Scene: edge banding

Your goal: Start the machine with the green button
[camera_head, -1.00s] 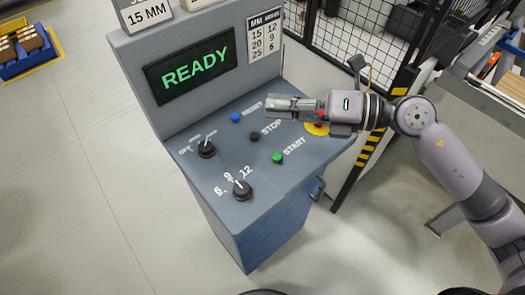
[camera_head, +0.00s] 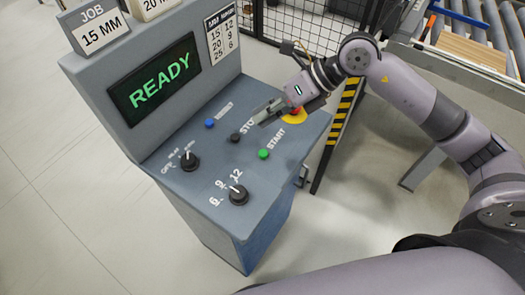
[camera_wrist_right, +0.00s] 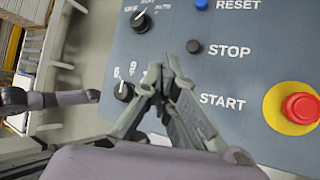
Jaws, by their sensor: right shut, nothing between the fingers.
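The green START button (camera_head: 263,154) is on the sloped blue-grey control panel (camera_head: 205,205). My right gripper (camera_head: 257,114) is shut and empty, above the panel near the black STOP button (camera_head: 235,138). In the head view its tips are up and slightly left of the green button, apart from it. In the wrist view the shut fingers (camera_wrist_right: 178,65) lie left of the START label, and the green button is hidden behind them. The screen (camera_head: 155,80) reads READY in green. My left gripper is not in view.
A red emergency stop on a yellow disc (camera_head: 293,116) sits close by my right gripper; it also shows in the wrist view (camera_wrist_right: 299,107). A blue RESET button (camera_head: 209,124), a mode knob (camera_head: 189,161) and a 6-9-12 knob (camera_head: 238,195) share the panel. A mesh fence (camera_head: 320,28) stands behind.

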